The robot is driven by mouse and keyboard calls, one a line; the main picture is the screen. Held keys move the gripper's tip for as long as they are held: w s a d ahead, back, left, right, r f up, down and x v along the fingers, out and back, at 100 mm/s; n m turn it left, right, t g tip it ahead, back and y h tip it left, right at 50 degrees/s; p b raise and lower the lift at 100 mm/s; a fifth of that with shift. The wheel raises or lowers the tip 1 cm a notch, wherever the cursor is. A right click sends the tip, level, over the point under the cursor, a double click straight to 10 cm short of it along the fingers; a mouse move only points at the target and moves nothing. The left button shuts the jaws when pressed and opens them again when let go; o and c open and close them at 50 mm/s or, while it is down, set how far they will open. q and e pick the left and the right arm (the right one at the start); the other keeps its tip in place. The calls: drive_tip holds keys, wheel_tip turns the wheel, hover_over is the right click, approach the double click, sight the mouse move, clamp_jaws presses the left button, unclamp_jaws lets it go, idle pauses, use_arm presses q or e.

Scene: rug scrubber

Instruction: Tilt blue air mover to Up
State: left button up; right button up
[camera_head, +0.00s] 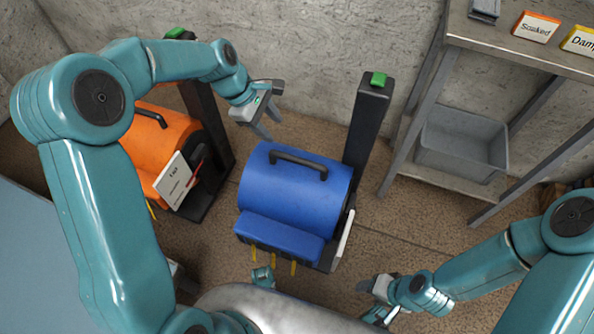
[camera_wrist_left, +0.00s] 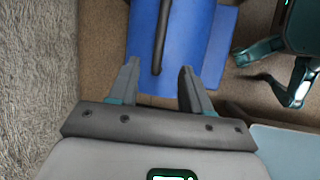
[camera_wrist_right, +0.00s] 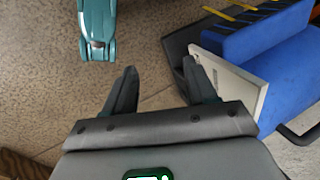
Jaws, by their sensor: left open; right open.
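The blue air mover (camera_head: 294,192) stands on the brown floor in the middle of the head view, with a black handle (camera_head: 298,160) on top and yellow strips at its front edge. It also shows in the left wrist view (camera_wrist_left: 210,50) and at the right of the right wrist view (camera_wrist_right: 290,75). My left gripper (camera_head: 267,128) is open and empty beyond the back of the blue mover, apart from the handle. My right gripper (camera_head: 368,300) is open and empty, low and to the right of the mover, near a white panel (camera_wrist_right: 230,80) on its side.
An orange air mover (camera_head: 160,145) with a white card (camera_head: 173,182) stands at left. A dark post (camera_head: 366,125) with a green top rises behind the blue mover. A metal shelf (camera_head: 450,182) with a grey bin (camera_head: 462,145) stands at right. Floor between the blue mover and shelf is clear.

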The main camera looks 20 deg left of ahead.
use_arm(q)
drive_tip(key=b, duration=0.6)
approach(299, 159)
drive_tip(key=x, duration=0.8)
drive_tip(key=shift+d+f, duration=0.1)
drive_tip(key=shift+f, duration=0.25)
use_arm(e)
wheel_tip(299, 159, down, 6)
drive_tip(key=d, duration=0.1)
drive_tip(key=shift+w+d+t, duration=0.2)
drive_tip(key=shift+w+t, duration=0.1)
drive_tip(key=shift+w, duration=0.1)
use_arm(q)
clamp_jaws()
